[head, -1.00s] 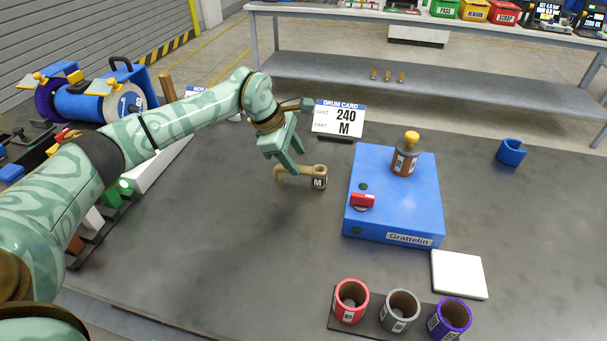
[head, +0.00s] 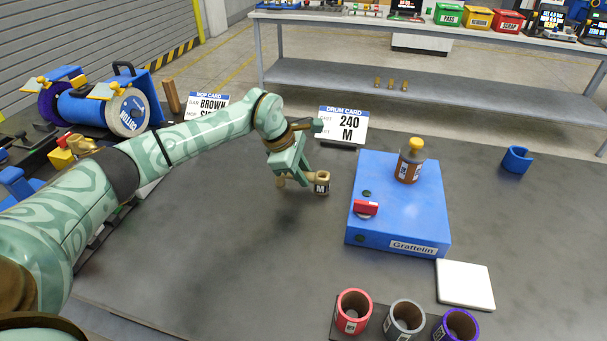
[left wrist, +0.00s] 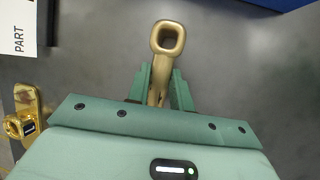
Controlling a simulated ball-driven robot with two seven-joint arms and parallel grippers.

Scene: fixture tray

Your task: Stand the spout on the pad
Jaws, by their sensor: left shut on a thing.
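The spout (head: 321,186) is brass-coloured, with a short upright cup marked M and an arm reaching left. My left gripper (head: 290,176) is shut on that arm, left of the cup. In the left wrist view, the spout (left wrist: 167,38) lies between the fingers (left wrist: 162,88), its open mouth facing the camera beyond the fingertips. It is at or close to the table top; I cannot tell whether it touches. The white square pad (head: 465,285) lies flat and empty at the lower right. My right gripper is not in view.
A blue box (head: 400,220) with a bottle and red switch stands between spout and pad. Red (head: 353,312), grey (head: 405,319) and purple (head: 457,326) cups stand in front. A drum card (head: 343,125) stands behind the spout. The table in front of the spout is clear.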

